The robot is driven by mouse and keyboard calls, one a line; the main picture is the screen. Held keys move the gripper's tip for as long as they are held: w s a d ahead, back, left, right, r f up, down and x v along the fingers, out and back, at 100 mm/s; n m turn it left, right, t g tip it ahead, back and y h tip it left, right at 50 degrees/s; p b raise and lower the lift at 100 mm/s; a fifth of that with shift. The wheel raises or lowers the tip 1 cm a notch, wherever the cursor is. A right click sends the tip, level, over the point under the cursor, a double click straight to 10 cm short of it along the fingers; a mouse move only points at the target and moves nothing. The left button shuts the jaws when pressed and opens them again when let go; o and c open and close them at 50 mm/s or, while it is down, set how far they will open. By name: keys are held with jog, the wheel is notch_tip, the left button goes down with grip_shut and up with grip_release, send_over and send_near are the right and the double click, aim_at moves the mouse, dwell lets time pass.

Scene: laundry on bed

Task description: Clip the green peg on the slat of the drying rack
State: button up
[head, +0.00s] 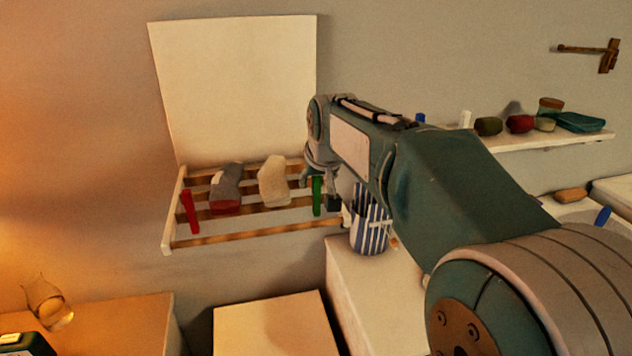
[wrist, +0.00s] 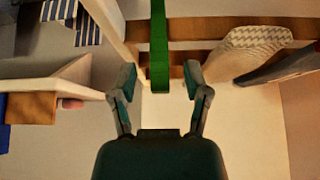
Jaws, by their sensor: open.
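The drying rack (head: 172,218) has a pale frame with several wooden slats and is fixed to the wall. The green peg (head: 317,196) is upright at the rack's right end, against the slats. In the wrist view the green peg (wrist: 159,45) crosses in front of a brown slat (wrist: 205,27), its lower end between my fingertips. My gripper (wrist: 160,80) is open, with one finger on each side of the peg and gaps showing. In the head view my arm hides most of the gripper. I cannot tell how firmly the peg grips the slat.
A red peg (head: 190,211), a grey sock with a red end (head: 227,187) and a cream sock (head: 274,180) are on the rack. A blue-striped container (head: 369,222) stands on a white cabinet just right of it. A wall shelf (head: 545,142) holds small items.

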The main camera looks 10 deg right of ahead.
jog(key=v, duration=1.1)
jog(key=shift+s, duration=0.15)
jog(key=s+f, duration=0.9)
jog(key=s, duration=0.2)
jog(key=s+f, duration=0.9)
jog(key=s, duration=0.3)
jog(key=shift+s+g, duration=0.25)
jog(key=shift+g, duration=0.15)
